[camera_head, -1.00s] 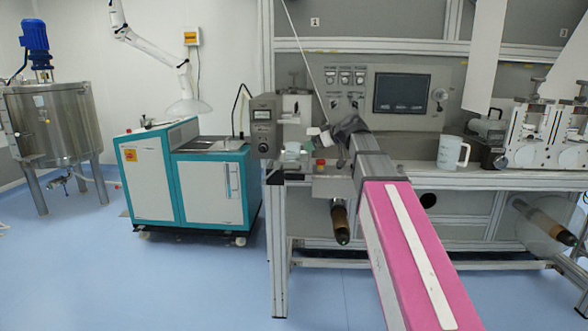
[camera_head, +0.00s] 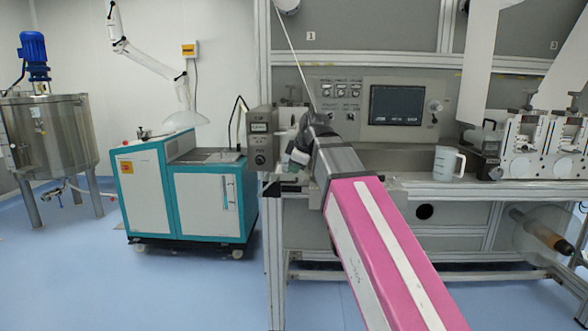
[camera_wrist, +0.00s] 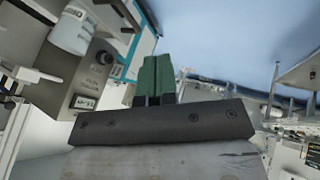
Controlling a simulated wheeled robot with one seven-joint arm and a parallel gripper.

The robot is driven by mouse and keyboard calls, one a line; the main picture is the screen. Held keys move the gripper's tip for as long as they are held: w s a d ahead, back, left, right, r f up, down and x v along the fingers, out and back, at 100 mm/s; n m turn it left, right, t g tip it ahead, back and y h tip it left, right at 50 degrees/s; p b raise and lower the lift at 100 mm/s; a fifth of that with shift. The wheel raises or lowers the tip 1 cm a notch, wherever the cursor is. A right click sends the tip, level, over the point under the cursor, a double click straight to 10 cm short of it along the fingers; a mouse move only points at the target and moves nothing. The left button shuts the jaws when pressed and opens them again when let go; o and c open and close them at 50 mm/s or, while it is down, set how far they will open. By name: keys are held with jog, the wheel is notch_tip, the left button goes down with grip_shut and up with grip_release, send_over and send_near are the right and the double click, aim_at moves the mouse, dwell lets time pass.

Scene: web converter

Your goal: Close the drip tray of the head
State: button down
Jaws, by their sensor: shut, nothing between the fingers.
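My gripper (camera_head: 291,168) is in front of the machine frame, just right of the grey control box (camera_head: 260,138) with a small display and a knob. In the wrist view my gripper (camera_wrist: 155,62) shows its two green fingers side by side, shut and empty. The control box also shows there on the left, tilted (camera_wrist: 98,82), with a white cylinder (camera_wrist: 70,32) above it in the picture. I cannot make out the head's drip tray in either view; my wrist and arm cover part of the area around the gripper.
A clear measuring jug (camera_head: 445,163) stands on the bench right of my arm. A screen panel (camera_head: 396,105) is behind. A teal-and-white cabinet (camera_head: 185,190) stands left of the machine, with open blue floor (camera_head: 190,290) in front.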

aim_at(288, 179)
jog(key=w+a+f, duration=0.2)
jog(key=w+f, duration=0.5)
jog(key=shift+w+a+f, duration=0.25)
jog(key=shift+a, duration=0.05)
jog(key=shift+w, duration=0.1)
dwell(0.3)
jog(key=w, duration=1.5)
jog(key=shift+d, duration=0.25)
jog(key=shift+w+r, duration=0.1)
